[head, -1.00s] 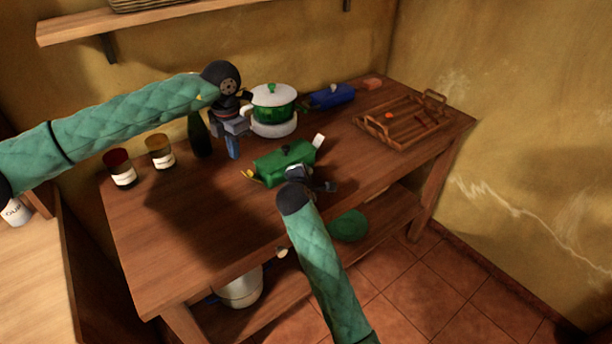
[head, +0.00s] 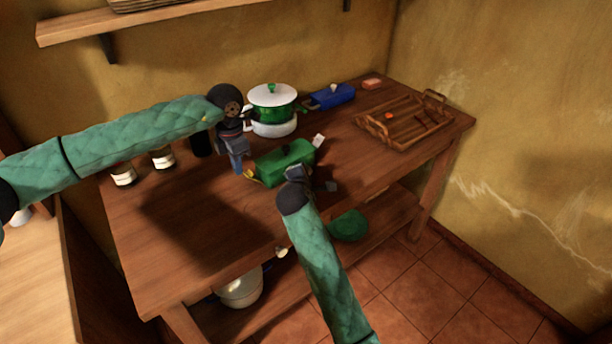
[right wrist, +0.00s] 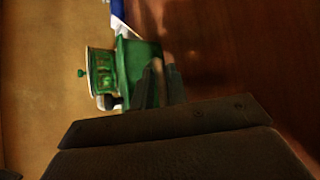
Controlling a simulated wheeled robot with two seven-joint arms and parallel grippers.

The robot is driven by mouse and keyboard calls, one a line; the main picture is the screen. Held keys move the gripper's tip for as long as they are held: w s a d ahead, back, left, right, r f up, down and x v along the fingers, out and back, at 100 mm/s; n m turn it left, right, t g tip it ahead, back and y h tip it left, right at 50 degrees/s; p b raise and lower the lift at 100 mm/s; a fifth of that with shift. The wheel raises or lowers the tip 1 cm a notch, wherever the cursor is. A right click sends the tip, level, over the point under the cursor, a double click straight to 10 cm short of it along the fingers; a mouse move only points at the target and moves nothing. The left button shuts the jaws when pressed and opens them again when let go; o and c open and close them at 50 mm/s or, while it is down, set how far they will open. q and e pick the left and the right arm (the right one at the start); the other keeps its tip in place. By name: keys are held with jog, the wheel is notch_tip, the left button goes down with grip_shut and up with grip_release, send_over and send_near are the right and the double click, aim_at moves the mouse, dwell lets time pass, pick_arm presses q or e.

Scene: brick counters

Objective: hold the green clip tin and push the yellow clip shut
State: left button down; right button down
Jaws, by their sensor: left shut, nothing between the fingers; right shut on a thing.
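The green clip tin (head: 284,165) stands on the wooden counter. The yellow clip (head: 251,175) is at its left end and a white clip (head: 318,140) at its right end. My right gripper (head: 306,180) is shut on the tin at its near side; its fingers (right wrist: 160,82) also show against the green tin (right wrist: 134,62) in the right wrist view. My left gripper (head: 238,168) is shut and empty, pointing down just above and left of the tin, close to the yellow clip. I cannot tell whether it touches the clip.
A green pot with a white lid (head: 272,104) and a blue tin (head: 331,96) stand behind. A wooden tray (head: 407,121) is at the right. Two jars (head: 123,175) and a dark bottle (head: 201,143) are at the left, partly behind my left arm. The front left counter is clear.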

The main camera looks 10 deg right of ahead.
aim_at(255, 178)
pick_arm(q)
jog(key=shift+f, duration=1.35)
jog(key=shift+w+d, duration=0.1)
jog(key=shift+d, duration=0.1)
dwell(0.9)
jog(key=shift+w+d, duration=0.6)
jog(key=shift+d, duration=0.4)
jog(key=shift+w+d, duration=0.6)
jog(key=shift+d, duration=0.35)
notch_tip(255, 178, up, 8)
jog(key=a, duration=0.1)
jog(key=shift+s, duration=0.3)
